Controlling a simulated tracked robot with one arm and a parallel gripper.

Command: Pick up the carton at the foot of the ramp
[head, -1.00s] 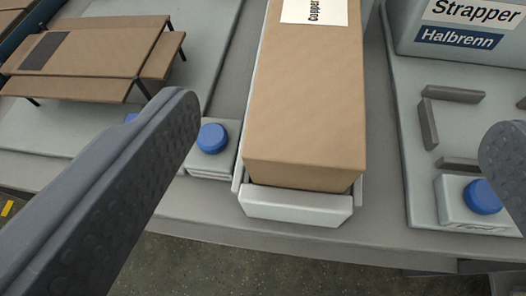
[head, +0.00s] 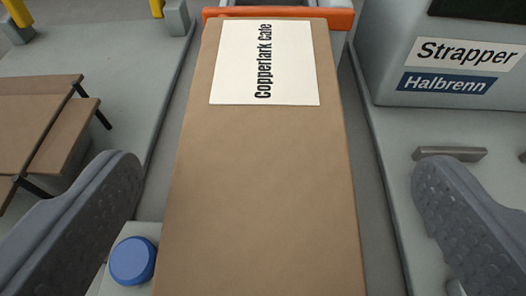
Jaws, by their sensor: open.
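The carton (head: 262,190) is a long brown box lying in the middle of the head view. A white label reading "Copperlark Cafe" (head: 265,62) is on its top near the far end. My gripper (head: 280,205) is open, with one dark finger to the left of the carton and one to the right. Gaps show between both fingers and the carton's sides. The carton's near end runs out of the picture, and its near stop is out of view. An orange bar (head: 280,17) crosses at the carton's far end.
A grey machine marked "Strapper Halbrenn" (head: 450,60) stands at the right, with a grey guide bar (head: 450,153) before it. A blue button (head: 133,260) is beside the left finger. Flat brown cardboard (head: 40,130) lies on a stand at the left.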

